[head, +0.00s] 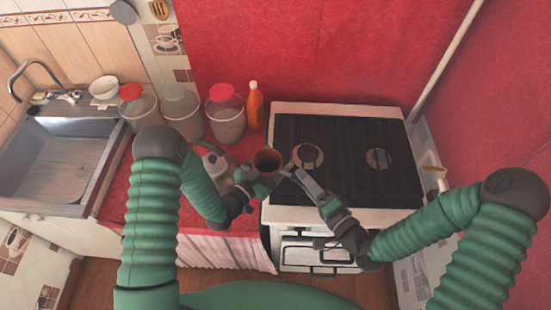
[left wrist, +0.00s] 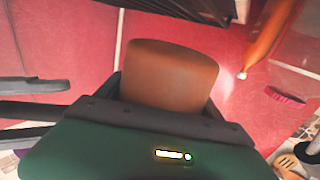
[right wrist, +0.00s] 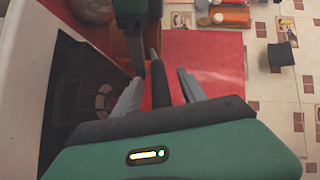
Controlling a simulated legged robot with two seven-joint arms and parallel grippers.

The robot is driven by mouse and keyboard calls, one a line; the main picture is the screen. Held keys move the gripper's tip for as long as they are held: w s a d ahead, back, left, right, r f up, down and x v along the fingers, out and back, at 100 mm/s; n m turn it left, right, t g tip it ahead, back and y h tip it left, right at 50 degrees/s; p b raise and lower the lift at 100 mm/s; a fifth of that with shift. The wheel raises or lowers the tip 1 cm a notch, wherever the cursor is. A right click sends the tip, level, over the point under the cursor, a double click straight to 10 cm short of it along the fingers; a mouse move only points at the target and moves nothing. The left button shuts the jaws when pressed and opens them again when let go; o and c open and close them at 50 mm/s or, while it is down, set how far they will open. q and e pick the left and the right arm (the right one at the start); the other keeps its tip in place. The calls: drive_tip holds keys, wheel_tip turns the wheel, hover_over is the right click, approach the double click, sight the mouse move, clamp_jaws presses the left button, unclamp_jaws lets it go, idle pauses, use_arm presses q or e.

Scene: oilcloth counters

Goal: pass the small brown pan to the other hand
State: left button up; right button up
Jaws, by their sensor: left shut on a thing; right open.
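The small brown pan (head: 266,160) is held up in front of the stove's left edge, its round opening facing the head camera. My left gripper (head: 247,182) is shut on it; in the left wrist view its brown wall (left wrist: 172,75) shows between the fingers. My right gripper (head: 290,170) is close to the pan's right side, with its fingers apart. In the right wrist view the pan's dark handle (right wrist: 158,85) appears between those open fingers. The pan's body is partly hidden there behind my left gripper (right wrist: 135,25).
The stove (head: 345,155) with black grates is on the right. Several lidded jars (head: 226,120), an orange bottle (head: 254,105) and a pale kettle (head: 215,163) stand on the red oilcloth counter (head: 150,205). A sink (head: 60,160) is at the left.

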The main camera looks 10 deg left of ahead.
drive_tip(key=w+d+f+n+g+h, duration=0.1)
drive_tip(key=d+f+n+g+h, duration=0.3)
drive_tip(key=d+h, duration=0.6)
drive_tip(key=s+d+r+n+g, duration=0.1)
drive_tip(key=s+d+r+g, duration=0.1)
drive_tip(key=s, duration=0.4)
drive_tip(key=s+d+r+n+g+h, duration=0.1)
drive_tip(key=s+d+r+n+g, duration=0.1)
drive_tip(key=s+d+g, duration=0.2)
drive_tip(key=s+d, duration=0.1)
drive_tip(key=s, duration=0.1)
drive_tip(key=shift+s, duration=0.4)
